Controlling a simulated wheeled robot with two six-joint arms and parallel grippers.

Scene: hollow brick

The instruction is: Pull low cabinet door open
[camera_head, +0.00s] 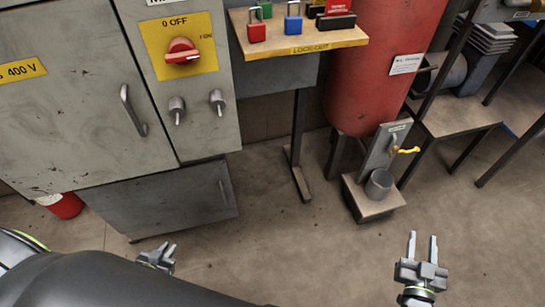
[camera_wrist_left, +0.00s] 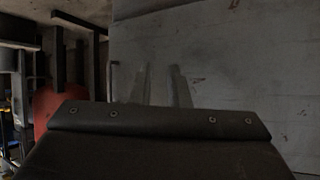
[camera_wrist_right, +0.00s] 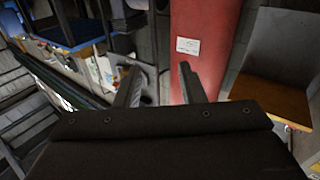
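The low cabinet door (camera_head: 160,202) is a grey panel at the lower left in the head view, below the larger grey cabinet, and looks shut. Its thin upright handle (camera_head: 224,192) is near its right edge. My left gripper (camera_head: 168,246) is low in front of the door, apart from the handle, partly behind my dark arm. In the left wrist view its fingers (camera_wrist_left: 160,75) stand apart with nothing between them, before a grey surface that looks like the door. My right gripper (camera_head: 422,236) is open and empty over the floor at the right.
The upper cabinet (camera_head: 70,100) has a handle and a red switch (camera_head: 181,50). A lockout shelf (camera_head: 300,45) on a leg (camera_head: 298,140) stands right of it. The middle floor is clear.

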